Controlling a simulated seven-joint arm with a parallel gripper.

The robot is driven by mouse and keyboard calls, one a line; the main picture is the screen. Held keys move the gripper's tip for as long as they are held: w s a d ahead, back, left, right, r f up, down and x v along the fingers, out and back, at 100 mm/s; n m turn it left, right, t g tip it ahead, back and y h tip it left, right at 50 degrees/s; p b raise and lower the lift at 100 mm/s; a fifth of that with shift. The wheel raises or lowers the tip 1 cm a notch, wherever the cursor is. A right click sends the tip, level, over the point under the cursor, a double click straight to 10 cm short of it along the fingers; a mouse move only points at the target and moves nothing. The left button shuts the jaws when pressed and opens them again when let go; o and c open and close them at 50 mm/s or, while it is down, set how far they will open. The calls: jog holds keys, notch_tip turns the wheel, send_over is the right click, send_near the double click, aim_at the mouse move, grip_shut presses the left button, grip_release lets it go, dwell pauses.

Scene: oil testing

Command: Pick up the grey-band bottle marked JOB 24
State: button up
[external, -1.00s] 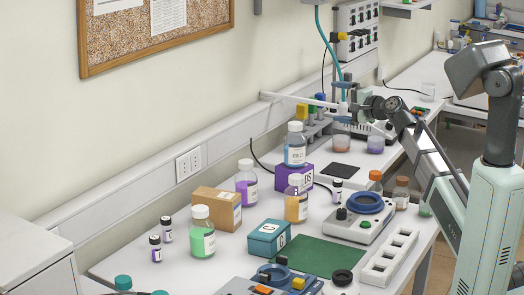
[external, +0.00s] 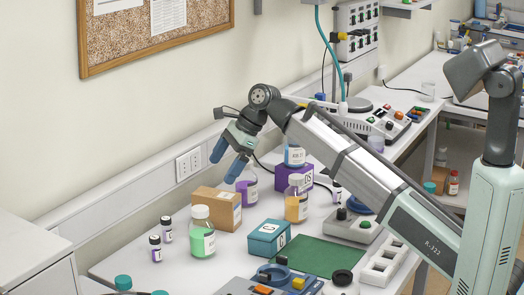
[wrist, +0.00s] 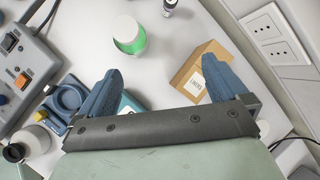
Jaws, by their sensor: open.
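No label reading JOB 24 and no grey band can be made out, so I cannot tell which bottle it is. The candidates on the bench are a green-filled bottle (external: 202,242), a purple-filled bottle (external: 248,189), an amber-filled bottle (external: 296,208) and a blue-filled bottle (external: 294,156). Small dark-capped vials (external: 155,249) stand at the left. My gripper (external: 222,170) is open and empty, above the bench near the purple bottle and a cardboard box. In the wrist view, the green bottle (wrist: 129,36) lies beyond the open fingers (wrist: 162,66).
The cardboard box (external: 216,208), teal box (external: 268,238) and purple box (external: 294,178) stand among the bottles. A green mat (external: 305,257) lies in front, beside instruments and a white rack (external: 383,262). The wall with a socket (external: 189,165) runs behind.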

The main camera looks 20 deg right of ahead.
aim_at(199, 220)
jog(key=shift+m+g+h, duration=0.5)
jog(key=shift+m+h, duration=0.1)
jog(key=shift+h, duration=0.2)
jog(key=s+a+f, duration=0.1)
jog(key=a+f, duration=0.1)
jog(key=s+a+f, duration=0.2)
jog(key=f, duration=0.1)
jog(key=s+a+f, duration=0.1)
jog(key=a+f, duration=0.1)
jog(key=f, duration=0.1)
jog(key=shift+s+a+f, duration=0.15)
jog(key=shift+s+f, duration=0.05)
jog(key=shift+s+x, duration=0.2)
jog(key=shift+x, duration=1.1)
jog(key=shift+s+x, duration=0.2)
jog(key=shift+x, duration=1.15)
jog(key=c, duration=1.4)
jog(key=shift+r, duration=0.1)
jog(key=shift+r, duration=0.1)
